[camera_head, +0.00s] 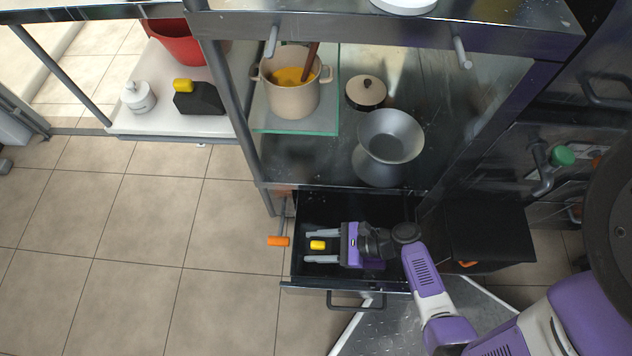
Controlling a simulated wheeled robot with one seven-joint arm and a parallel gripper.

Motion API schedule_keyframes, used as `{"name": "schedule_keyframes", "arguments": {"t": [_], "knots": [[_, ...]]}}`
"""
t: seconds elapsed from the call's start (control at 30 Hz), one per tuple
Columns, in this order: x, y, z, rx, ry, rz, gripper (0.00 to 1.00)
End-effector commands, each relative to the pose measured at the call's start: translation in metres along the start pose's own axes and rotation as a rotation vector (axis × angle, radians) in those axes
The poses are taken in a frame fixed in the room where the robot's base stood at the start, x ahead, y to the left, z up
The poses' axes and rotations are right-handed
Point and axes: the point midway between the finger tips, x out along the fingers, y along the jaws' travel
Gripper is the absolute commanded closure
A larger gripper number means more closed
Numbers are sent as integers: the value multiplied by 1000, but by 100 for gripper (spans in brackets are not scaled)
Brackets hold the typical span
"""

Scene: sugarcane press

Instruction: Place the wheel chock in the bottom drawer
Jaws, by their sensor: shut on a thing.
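The bottom drawer (300,273) is pulled open below the metal cabinet, with a dark interior and a bar handle at its front. My gripper (322,246) reaches in from the right, over or inside the drawer, fingers pointing left. It is shut on the wheel chock (318,245). Only the chock's yellow part shows clearly between the fingers; its dark body blends into the black drawer. I cannot tell whether the chock touches the drawer floor. A similar black wedge with a yellow block (199,97) sits on the white shelf at left.
A beige pot (291,98) stands on a glass board above, near a lidded bowl (366,92) and a grey metal vessel (389,140). An orange-ended handle (278,241) sticks out left of the drawer. A red bowl (178,42) and white jar (138,97) share the left shelf.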

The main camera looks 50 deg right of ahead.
Motion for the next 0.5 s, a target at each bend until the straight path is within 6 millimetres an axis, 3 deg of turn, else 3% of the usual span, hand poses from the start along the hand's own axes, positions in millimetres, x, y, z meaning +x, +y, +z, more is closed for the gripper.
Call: {"name": "schedule_keyframes", "arguments": {"t": [0.5], "knots": [[23,-1,-54,-1,-1,-1,100]]}}
